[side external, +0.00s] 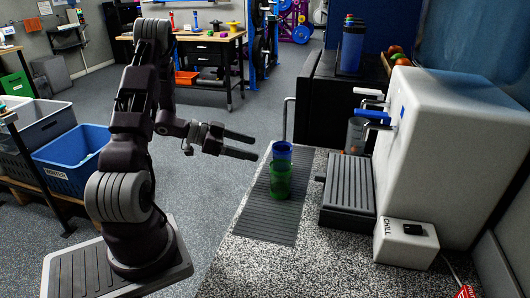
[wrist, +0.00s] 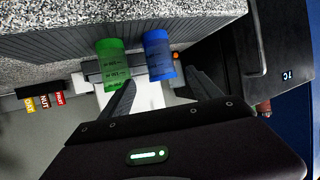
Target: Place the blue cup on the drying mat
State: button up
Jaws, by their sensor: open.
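In the side view the blue cup (side external: 282,151) stands just behind the green cup (side external: 278,184), which partly hides its lower part. Both appear upright on the dark ribbed drying mat (side external: 267,224). The wrist view shows the blue cup (wrist: 158,58) and the green cup (wrist: 115,68) side by side against the ribbed mat (wrist: 60,46). My gripper (side external: 256,148) is open and empty, left of the cups in the side view and apart from the blue cup. In the wrist view the blue cup lies between the fingers (wrist: 158,82); one finger overlaps the green cup.
A white dispenser (side external: 445,125) with taps stands right of the mat, with a dark ribbed drip tray (side external: 347,190) and a clear cup (side external: 355,136). A black cabinet (side external: 328,105) stands behind. The speckled counter (side external: 330,262) is clear in front.

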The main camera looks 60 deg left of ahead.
jog(key=w+a+r+y, duration=0.1)
jog(key=w+r+y, duration=0.4)
jog(key=w+r, duration=0.15)
jog(key=d+r+n+g+y, duration=0.2)
jog(key=d+r+y, duration=0.2)
jog(key=r, duration=0.6)
jog(key=s+d+n+g+h, duration=0.2)
jog(key=s+d+g+h, duration=0.2)
jog(key=s+d, duration=2)
jog(key=shift+s+r+g, duration=0.35)
jog(key=shift+s+g, duration=0.15)
